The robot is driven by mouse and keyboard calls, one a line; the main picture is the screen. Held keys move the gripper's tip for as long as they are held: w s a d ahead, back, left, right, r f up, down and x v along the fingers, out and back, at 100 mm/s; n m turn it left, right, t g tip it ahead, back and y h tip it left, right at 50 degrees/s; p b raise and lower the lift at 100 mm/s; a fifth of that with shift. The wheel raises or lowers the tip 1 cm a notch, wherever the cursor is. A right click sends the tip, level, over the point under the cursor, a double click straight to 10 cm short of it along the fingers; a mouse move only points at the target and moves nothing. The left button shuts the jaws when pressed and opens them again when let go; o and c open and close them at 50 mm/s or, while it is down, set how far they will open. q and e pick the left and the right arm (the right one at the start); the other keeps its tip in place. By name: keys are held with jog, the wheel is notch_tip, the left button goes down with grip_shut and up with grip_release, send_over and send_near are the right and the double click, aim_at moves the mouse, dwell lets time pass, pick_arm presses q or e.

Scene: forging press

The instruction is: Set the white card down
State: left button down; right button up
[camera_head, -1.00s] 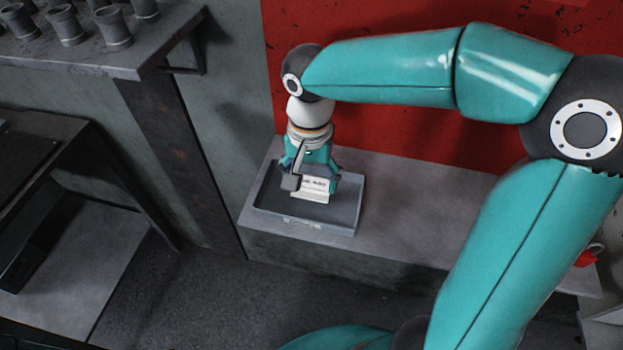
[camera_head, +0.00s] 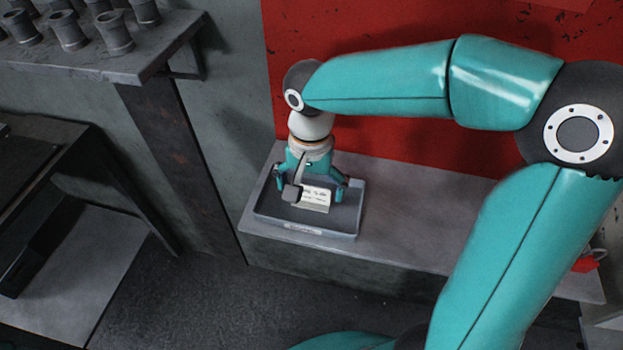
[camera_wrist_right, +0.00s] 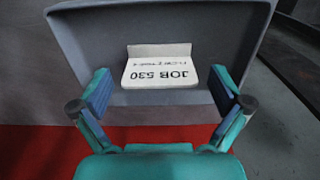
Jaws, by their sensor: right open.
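The white card (camera_head: 316,197) stands in a shallow grey tray (camera_head: 302,231) on the ledge. In the right wrist view the card (camera_wrist_right: 160,70) shows printed text, "JOB 530", upside down, with a smaller line under it. My right gripper (camera_head: 312,190) is over the tray, pointing down. In the right wrist view its two fingers (camera_wrist_right: 168,100) are spread wide, on either side of the card and apart from it. The tray (camera_wrist_right: 75,60) lies around the card in that view. My left gripper is not in view.
The tray sits near the left end of a grey ledge (camera_head: 420,205) against a red wall (camera_head: 400,135). A shelf (camera_head: 100,60) with several metal cups is at upper left. A dark table (camera_head: 40,150) stands at left.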

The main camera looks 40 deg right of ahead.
notch_tip(320, 180, up, 12)
jog(key=shift+p, duration=0.35)
jog(key=shift+r, duration=0.1)
dwell(0.4)
